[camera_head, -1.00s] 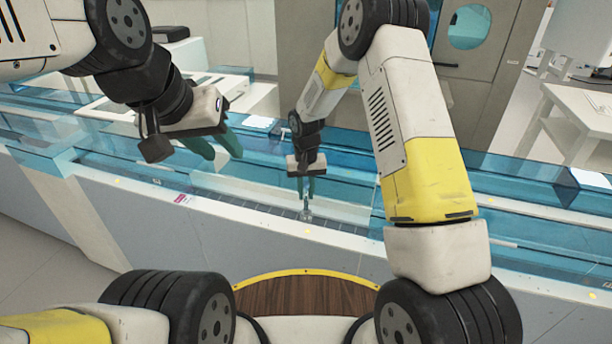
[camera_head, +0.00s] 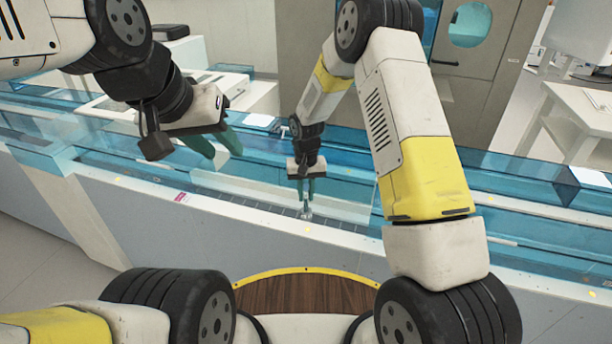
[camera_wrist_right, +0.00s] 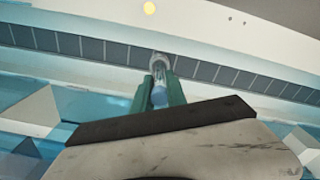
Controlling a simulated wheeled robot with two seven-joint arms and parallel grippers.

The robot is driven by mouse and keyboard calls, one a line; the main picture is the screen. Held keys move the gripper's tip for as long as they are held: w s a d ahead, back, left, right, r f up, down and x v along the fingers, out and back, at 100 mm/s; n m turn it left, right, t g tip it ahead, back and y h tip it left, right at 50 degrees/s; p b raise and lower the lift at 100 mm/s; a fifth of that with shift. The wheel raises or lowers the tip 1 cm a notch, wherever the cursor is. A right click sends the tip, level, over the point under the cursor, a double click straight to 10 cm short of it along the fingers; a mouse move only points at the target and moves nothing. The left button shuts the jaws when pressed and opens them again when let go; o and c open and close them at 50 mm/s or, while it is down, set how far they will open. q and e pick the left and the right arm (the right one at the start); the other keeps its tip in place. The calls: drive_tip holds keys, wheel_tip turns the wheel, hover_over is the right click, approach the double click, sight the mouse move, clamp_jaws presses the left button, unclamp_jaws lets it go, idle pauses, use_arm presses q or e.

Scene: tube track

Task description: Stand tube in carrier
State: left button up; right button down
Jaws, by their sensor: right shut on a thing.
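My right gripper (camera_head: 306,200) reaches down to the track with its green fingers pointing down. In the right wrist view its fingers (camera_wrist_right: 160,84) are shut on a tube (camera_wrist_right: 159,96), whose blue top shows between them. A small greyish ring-shaped carrier (camera_wrist_right: 160,64) shows at the fingertips, over the dark track; in the head view the carrier (camera_head: 306,214) is tiny and pale. The tube's lower end is hidden, so I cannot tell how deep it sits in the carrier. My left gripper (camera_head: 225,156) is open and empty, above the track to the left.
The dark segmented track (camera_wrist_right: 225,75) runs along a channel in the light grey line body (camera_head: 250,240). Transparent blue covers (camera_head: 480,210) flank the gap where my right gripper works. A white table (camera_head: 585,125) stands at the back right.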

drive_tip(key=shift+f, duration=0.5)
idle(0.4)
drive_tip(key=c, duration=1.3)
unclamp_jaws()
drive_tip(key=shift+o, duration=0.2)
drive_tip(key=shift+s+r, duration=0.1)
drive_tip(key=shift+r, duration=3.8)
